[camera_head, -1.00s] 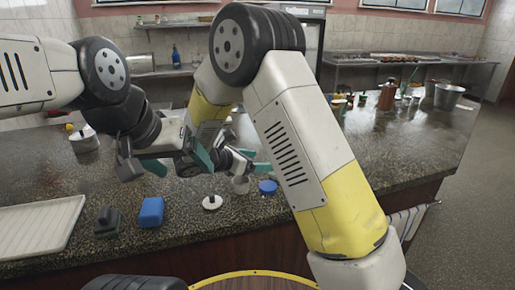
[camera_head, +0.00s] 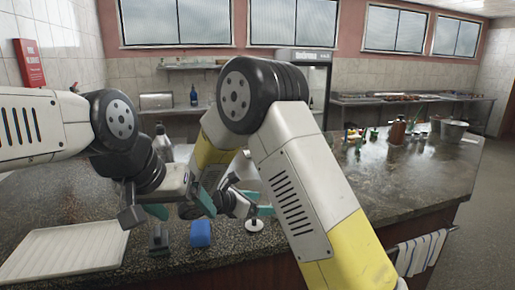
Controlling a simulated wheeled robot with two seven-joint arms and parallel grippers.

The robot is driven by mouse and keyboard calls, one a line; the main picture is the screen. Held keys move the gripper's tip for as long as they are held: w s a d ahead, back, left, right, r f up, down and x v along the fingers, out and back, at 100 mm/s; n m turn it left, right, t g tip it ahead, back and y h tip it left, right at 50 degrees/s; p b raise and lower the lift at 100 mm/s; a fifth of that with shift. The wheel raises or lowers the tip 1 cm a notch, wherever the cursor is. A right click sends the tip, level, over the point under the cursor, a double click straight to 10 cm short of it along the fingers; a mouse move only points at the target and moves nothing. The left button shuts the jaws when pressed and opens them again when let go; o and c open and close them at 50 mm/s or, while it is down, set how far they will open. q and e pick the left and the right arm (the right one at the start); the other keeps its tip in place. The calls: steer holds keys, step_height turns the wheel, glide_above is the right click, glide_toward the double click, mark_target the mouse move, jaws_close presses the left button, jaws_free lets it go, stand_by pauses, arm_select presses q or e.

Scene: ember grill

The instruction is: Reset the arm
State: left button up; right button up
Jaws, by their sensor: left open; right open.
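My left arm comes in from the left, and its gripper (camera_head: 180,206) hangs above the dark counter with its teal-tipped fingers apart and nothing between them. My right arm bends down from its high black elbow. Its gripper (camera_head: 243,196) is just to the right of the left one, partly hidden behind it and the arm. It is open and I see nothing held in it. Both grippers look clear of the counter, and they overlap closely in the picture.
On the counter's near side are a white ribbed tray (camera_head: 62,252), a dark block-shaped item (camera_head: 158,241), a blue block (camera_head: 200,234) and a white disc with a knob (camera_head: 254,226). Bottles and a metal pot (camera_head: 453,131) stand at the right.

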steer(key=s+d+r+m+g+y, duration=0.5)
steer(key=s+d+r+m+g, duration=0.15)
steer(key=s+d+m, duration=0.65)
steer(key=s+r+m+t+y, duration=0.4)
steer(key=s+r+m+y, duration=0.3)
steer(key=s+m, duration=0.4)
steer(key=shift+s+d+r+m, duration=0.2)
steer(key=shift+r+m, duration=0.1)
steer(key=shift+r, duration=0.15)
